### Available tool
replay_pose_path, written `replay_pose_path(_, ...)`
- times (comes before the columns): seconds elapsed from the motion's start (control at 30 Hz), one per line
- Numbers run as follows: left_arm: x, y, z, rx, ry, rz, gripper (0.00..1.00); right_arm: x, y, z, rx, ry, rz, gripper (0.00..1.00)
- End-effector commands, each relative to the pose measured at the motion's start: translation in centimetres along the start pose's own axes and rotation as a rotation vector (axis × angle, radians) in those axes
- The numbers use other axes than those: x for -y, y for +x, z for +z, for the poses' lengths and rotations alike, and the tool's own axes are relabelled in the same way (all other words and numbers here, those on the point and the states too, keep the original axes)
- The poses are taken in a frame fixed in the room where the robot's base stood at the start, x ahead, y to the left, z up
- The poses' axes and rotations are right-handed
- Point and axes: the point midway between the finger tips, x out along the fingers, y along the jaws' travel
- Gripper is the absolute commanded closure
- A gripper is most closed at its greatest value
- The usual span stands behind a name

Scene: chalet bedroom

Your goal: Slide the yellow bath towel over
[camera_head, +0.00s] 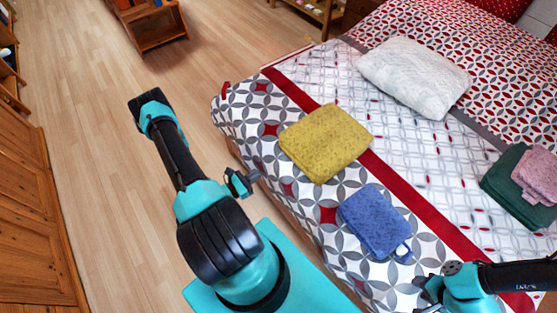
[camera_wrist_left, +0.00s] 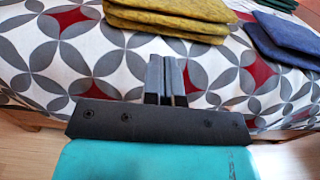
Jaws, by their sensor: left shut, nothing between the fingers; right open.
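The yellow bath towel (camera_head: 325,142) lies folded and flat on the bed's patterned cover, near the bed's left edge. It also shows at the top of the left wrist view (camera_wrist_left: 172,17), where its stacked folds are visible. My left gripper (camera_head: 254,177) is shut and empty. It is at the bed's near left edge, to the lower left of the towel and apart from it. The left wrist view shows its two fingers (camera_wrist_left: 167,68) together, pointing toward the bed side below the towel. My right gripper (camera_head: 421,292) is open and empty at the lower right, below the blue towel.
A folded blue towel (camera_head: 374,221) lies on the bed below and right of the yellow one. A white pillow (camera_head: 413,76) lies farther back. A green towel (camera_head: 514,200) with a pink one (camera_head: 538,172) on it is at right. Bare patterned cover surrounds the yellow towel.

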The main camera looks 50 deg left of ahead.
Motion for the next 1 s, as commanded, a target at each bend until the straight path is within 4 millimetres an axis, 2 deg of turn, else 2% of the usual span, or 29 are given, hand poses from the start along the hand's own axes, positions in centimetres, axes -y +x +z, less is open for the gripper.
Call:
replay_pose_path(0.27,0.1,1.9,0.0,0.001,0.0,-0.004,1.0,0.0,0.0,0.0,0.0,0.0,0.0,0.57)
replay_pose_path(1.0,0.1,12.6,0.0,0.001,0.001,-0.004,1.0,0.0,0.0,0.0,0.0,0.0,0.0,0.57)
